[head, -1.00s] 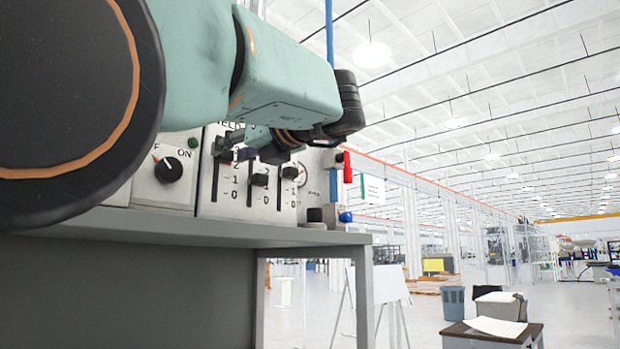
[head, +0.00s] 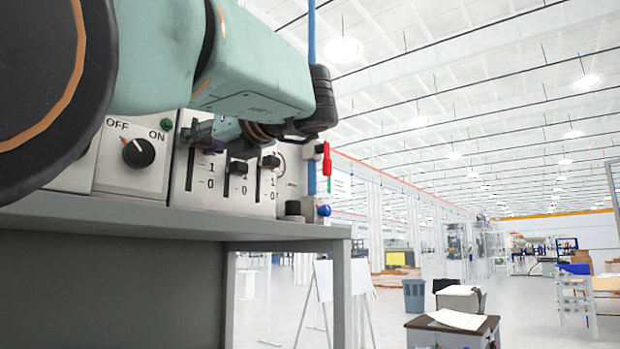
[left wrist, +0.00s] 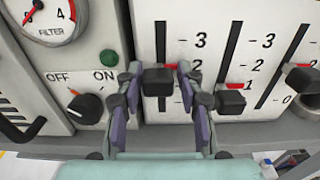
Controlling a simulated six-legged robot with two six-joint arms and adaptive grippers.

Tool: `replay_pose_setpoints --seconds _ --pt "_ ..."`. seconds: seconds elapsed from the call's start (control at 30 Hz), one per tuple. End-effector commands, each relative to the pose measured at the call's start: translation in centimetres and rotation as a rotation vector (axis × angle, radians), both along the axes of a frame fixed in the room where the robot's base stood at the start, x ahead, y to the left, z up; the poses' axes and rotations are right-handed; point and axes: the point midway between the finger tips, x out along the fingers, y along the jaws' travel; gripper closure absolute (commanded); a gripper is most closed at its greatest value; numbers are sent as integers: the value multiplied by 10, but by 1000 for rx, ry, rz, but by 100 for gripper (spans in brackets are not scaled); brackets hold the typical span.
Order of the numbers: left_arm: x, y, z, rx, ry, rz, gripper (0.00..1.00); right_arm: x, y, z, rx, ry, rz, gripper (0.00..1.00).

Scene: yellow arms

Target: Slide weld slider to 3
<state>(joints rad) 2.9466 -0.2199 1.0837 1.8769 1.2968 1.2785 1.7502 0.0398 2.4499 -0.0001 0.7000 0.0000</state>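A white control panel (left wrist: 220,28) carries three vertical sliders with 0–3 scales. In the left wrist view, the left slider's black knob (left wrist: 158,80) sits near the 2 mark. The middle knob (left wrist: 230,100) is near 1, and the right knob (left wrist: 305,80) is partly cut off. No label reading weld is legible now. My left gripper (left wrist: 159,76) is open, with one fingertip on each side of the left knob and narrow gaps visible. In the head view my left gripper (head: 203,134) largely hides that knob. My right gripper is not in view.
The panel stands on a grey bench (head: 200,222). An OFF/ON dial (head: 138,152) and a green button (left wrist: 109,57) are left of the sliders. A red handle (head: 326,160) and blue knob (head: 323,210) are to the right.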

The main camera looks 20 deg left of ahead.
Motion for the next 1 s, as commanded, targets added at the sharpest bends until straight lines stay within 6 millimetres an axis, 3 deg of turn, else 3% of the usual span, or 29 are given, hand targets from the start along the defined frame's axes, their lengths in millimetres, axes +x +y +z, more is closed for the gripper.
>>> replay_pose_setpoints --seconds 0.4,0.83,1.0 --pt "-1 -4 0 1 0 0 63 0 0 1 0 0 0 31" --pt "-1 -4 0 2 -1 -1 100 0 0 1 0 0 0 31" --pt "0 -3 1 1 -2 -1 100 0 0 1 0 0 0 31"
